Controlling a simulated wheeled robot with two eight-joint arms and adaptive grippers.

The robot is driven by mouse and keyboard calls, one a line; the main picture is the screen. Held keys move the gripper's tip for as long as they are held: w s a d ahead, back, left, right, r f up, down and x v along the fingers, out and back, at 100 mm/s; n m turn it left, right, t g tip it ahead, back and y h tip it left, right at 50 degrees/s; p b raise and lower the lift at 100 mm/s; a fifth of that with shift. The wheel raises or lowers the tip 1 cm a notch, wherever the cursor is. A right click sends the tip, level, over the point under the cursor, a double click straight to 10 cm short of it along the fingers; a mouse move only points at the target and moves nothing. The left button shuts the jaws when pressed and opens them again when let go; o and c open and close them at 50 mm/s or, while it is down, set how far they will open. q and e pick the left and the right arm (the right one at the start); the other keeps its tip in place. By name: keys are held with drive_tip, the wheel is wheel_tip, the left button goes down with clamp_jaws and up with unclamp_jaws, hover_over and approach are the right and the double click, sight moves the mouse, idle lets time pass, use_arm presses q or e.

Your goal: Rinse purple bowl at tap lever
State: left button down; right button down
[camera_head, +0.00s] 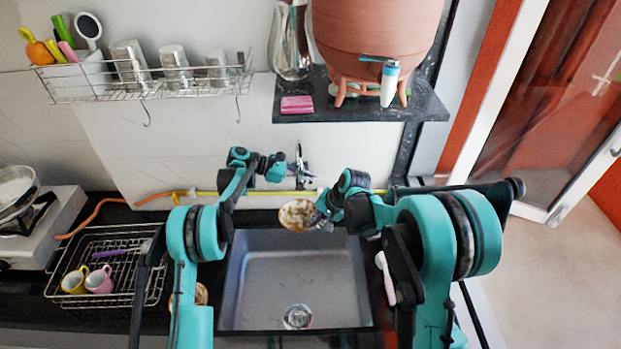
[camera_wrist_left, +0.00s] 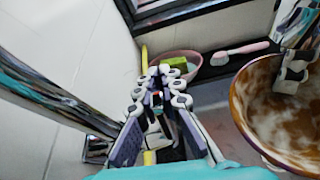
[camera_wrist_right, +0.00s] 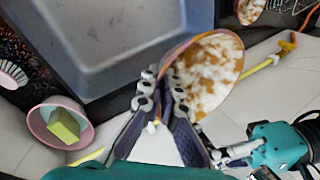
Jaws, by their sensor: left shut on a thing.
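The purple bowl (camera_head: 296,214) has food-coloured stains inside and a purplish rim. It is tilted at the far edge of the sink below the tap (camera_head: 302,168), and its stained inside shows in the right wrist view (camera_wrist_right: 208,72). My right gripper (camera_wrist_right: 160,92) is shut on the bowl's rim; its tips are partly hidden in the head view. My left gripper (camera_head: 284,166) is at the tap, shut on what appears to be the tap lever, mostly hidden between its fingers (camera_wrist_left: 160,86). I cannot make out any water stream.
The grey sink (camera_head: 290,270) is empty around its drain. Another stained bowl (camera_head: 201,294) stands left of it, beside a rack (camera_head: 130,238) with mugs. A pink bowl (camera_wrist_right: 38,118) holds a green sponge (camera_wrist_right: 64,130). A brush (camera_head: 386,278) lies right of the sink.

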use_arm(q)
drive_tip(key=shift+d+f+y, duration=0.4)
drive_tip(key=shift+d+y, duration=0.05)
drive_tip(key=shift+y, duration=0.65)
drive_tip(key=c, duration=1.6)
unclamp_jaws()
